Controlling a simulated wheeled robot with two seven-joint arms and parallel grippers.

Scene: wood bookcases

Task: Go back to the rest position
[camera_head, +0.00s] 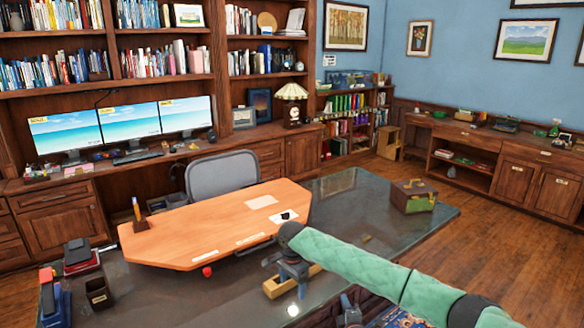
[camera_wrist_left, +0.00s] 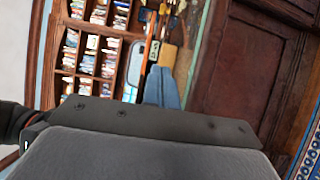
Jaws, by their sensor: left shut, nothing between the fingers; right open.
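My right arm, in a green sleeve, comes in from the lower right of the head view. Its gripper (camera_head: 290,275) points down over the dark glossy desk top and is open. A light wooden piece (camera_head: 272,289) shows just under and beside it; I cannot tell whether they touch. My left gripper (camera_head: 350,312) is at the bottom edge of the head view, low by the desk's near edge and mostly cut off. In the left wrist view its blue-grey fingers (camera_wrist_left: 162,88) are shut together with nothing between them.
The dark desk (camera_head: 345,190) holds an orange-brown angular board (camera_head: 200,228), a green and brown box (camera_head: 412,197) and a dark pen cup (camera_head: 98,292). A grey chair (camera_head: 222,175) stands behind. Bookcases line the back wall. Wooden floor (camera_head: 480,240) is free at right.

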